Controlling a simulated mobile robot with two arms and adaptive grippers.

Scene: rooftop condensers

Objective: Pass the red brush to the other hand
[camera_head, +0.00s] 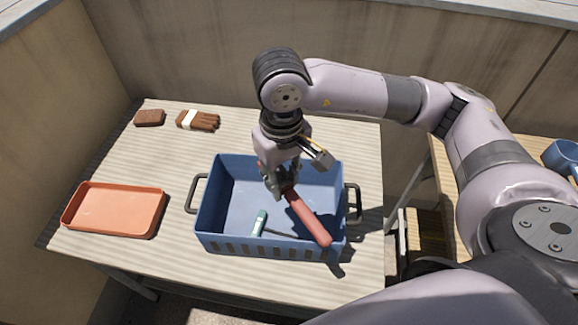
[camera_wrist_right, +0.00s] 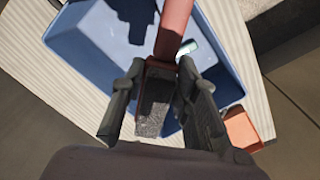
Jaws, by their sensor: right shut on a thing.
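The red brush (camera_head: 309,217) has a long red handle and is held by my right gripper (camera_head: 279,187) above the blue crate. The handle slants down to the right in the head view, its end over the crate's front right rim. In the right wrist view the right gripper (camera_wrist_right: 157,108) is shut around the brush, with the red handle (camera_wrist_right: 173,28) running up and the grey bristle part (camera_wrist_right: 154,112) between the fingers. My left gripper is in neither view.
The blue crate (camera_head: 222,243) with dark handles stands on a striped table and holds a small green-white object (camera_head: 259,222). An orange tray (camera_head: 113,211) is at left. Walls close the rear.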

